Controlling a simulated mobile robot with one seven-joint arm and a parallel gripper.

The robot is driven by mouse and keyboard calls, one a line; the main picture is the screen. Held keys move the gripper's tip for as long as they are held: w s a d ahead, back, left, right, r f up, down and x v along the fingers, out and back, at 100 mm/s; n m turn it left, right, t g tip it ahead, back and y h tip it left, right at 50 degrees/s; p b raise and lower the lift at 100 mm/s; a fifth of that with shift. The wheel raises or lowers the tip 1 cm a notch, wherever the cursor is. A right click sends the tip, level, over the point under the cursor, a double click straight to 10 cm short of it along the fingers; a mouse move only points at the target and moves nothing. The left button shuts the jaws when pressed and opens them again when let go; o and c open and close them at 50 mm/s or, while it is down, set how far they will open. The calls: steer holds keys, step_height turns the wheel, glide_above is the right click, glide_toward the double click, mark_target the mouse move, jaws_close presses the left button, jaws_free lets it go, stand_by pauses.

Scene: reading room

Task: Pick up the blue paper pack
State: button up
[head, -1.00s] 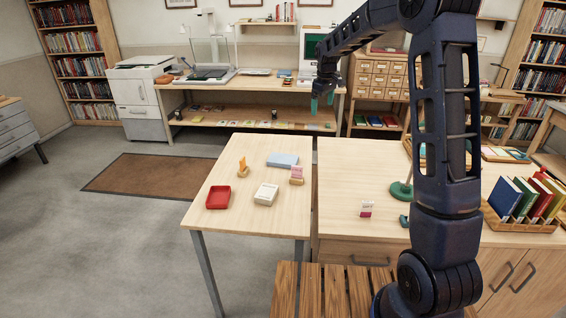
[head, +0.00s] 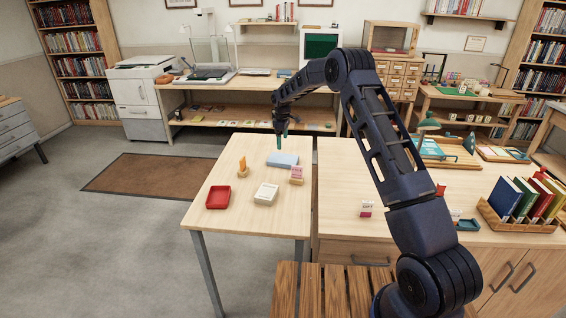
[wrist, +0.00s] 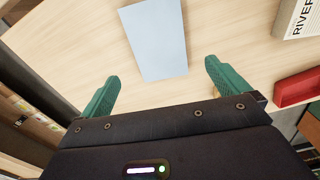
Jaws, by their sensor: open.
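The blue paper pack (head: 283,160) lies flat near the back of the left table. My gripper (head: 281,141) hangs above the back edge of that table, just behind the pack. In the wrist view its two green fingers (wrist: 160,78) are spread wide with nothing between them. The gripper appears apart from the pack; the exact height is hard to tell.
On the left table (head: 225,180) stand a red tray (head: 218,198), an orange item (head: 242,167), a white box (head: 266,194) and a small pink-topped card holder (head: 297,175). The right table (head: 345,180) carries a small card stand (head: 367,209) and a book rack (head: 515,223).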

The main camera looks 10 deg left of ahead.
mark_target(283, 159)
step_height(283, 159, down, 11)
steer(key=shift+w+d+r, duration=0.1)
steer(key=shift+d, duration=0.05)
steer(key=c, duration=0.9)
steer(key=shift+r, duration=0.1)
